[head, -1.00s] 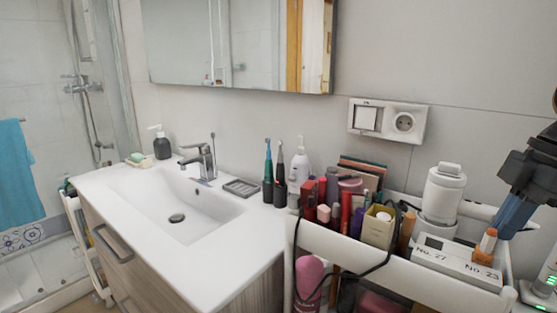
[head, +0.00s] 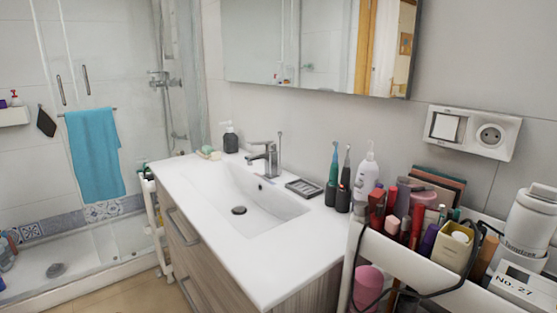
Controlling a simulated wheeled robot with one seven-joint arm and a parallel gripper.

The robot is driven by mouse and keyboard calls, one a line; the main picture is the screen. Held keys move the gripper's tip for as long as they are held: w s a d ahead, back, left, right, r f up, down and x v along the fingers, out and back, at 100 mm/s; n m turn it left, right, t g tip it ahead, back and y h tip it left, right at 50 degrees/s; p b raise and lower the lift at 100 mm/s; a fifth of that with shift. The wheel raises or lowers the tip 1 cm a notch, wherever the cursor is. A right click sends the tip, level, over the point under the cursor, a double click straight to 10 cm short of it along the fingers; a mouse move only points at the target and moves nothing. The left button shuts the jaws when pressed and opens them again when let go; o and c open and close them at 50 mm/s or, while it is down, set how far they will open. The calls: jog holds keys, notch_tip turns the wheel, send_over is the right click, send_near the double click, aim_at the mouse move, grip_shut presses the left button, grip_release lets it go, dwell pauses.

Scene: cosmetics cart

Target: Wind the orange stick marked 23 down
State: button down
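The orange stick marked 23 is out of frame in the head view. Only the left part of its white holder (head: 517,291) shows at the right edge, with the label "No. 27" on its front. The holder sits at the right end of the white cart (head: 430,262). My gripper is not in the frame.
The cart carries a yellowish box (head: 452,250), several red and purple tubes, and a white device (head: 528,225). A dark cable hangs over its front. The white sink counter (head: 283,256) is left of the cart. Floor (head: 128,283) shows at lower left.

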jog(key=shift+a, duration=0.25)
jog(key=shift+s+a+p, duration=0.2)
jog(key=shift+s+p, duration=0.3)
jog(key=shift+p, duration=0.65)
dwell(0.4)
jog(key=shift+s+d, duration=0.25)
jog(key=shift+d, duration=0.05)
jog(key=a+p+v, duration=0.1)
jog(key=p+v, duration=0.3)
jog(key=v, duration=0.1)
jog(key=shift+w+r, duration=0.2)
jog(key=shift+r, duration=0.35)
